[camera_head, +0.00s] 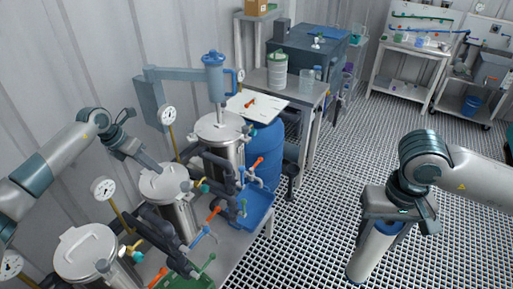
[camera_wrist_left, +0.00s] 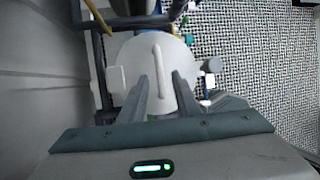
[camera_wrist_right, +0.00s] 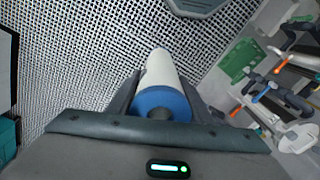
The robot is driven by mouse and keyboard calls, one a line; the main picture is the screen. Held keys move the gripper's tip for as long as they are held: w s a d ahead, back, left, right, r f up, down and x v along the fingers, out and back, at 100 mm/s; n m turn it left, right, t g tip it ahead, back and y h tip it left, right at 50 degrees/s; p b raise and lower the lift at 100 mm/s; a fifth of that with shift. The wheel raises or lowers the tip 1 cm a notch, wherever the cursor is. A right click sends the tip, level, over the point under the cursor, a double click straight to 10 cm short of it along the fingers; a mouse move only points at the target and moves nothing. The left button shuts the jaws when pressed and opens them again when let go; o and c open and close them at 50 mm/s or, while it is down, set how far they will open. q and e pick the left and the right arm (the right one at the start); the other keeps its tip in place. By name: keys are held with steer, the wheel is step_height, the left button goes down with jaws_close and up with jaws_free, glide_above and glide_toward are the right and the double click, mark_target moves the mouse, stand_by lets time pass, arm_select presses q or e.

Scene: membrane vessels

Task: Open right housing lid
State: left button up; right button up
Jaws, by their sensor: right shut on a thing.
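Several steel housings with pale lids stand in a row on a bench. The far right housing lid (camera_head: 220,126) sits below a blue pump-like unit. The middle lid (camera_head: 165,182) is on its housing, and the front lid (camera_head: 86,250) is on its own. My left gripper (camera_head: 158,166) is at the middle lid. In the left wrist view its fingers (camera_wrist_left: 163,88) are apart, either side of the near end of a lid's raised handle (camera_wrist_left: 157,58); contact is unclear. My right gripper (camera_wrist_right: 160,98) is shut on a white cylinder with a blue end (camera_head: 371,252), held over the floor grating.
Pipes with orange and blue valve handles (camera_head: 215,213) line the housings' front. A blue arm (camera_head: 185,73) holds the blue unit (camera_head: 214,75) overhead. A blue barrel (camera_head: 263,150) and a side table (camera_head: 312,90) stand behind. The floor between bench and right arm is clear.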

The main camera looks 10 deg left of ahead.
arm_select(q)
steer(key=shift+x, duration=0.9)
jaws_close()
steer(key=shift+w+a, duration=0.1)
